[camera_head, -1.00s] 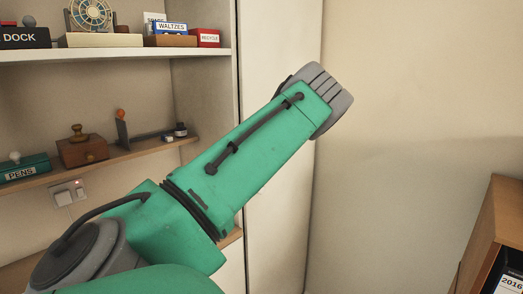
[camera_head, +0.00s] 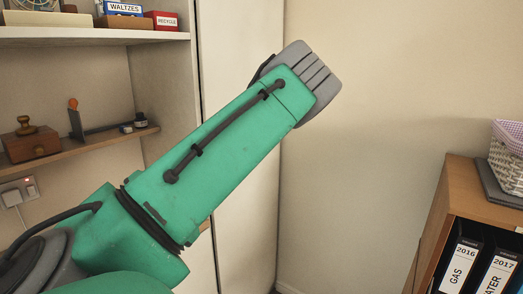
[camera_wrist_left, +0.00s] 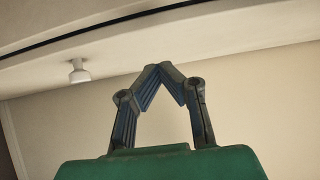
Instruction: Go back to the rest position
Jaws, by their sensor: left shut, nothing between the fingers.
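My left arm, green with a grey end, comes in from the lower left of the head view and reaches up toward the middle. Its fingers are hidden behind the arm's end there. In the left wrist view my left gripper (camera_wrist_left: 160,70) has its two blue-grey fingers meeting at the tips, with nothing between them. Behind it are a pale ceiling and wall, and it is clear of any object. My right gripper is not in either view.
Wall shelves (camera_head: 90,36) at the left hold a red box (camera_head: 166,21), a wooden box (camera_head: 32,145) and small items. A wooden cabinet (camera_head: 432,220) at the right holds black binders (camera_head: 463,262), with a woven basket (camera_head: 508,160) on top. Bare wall lies between.

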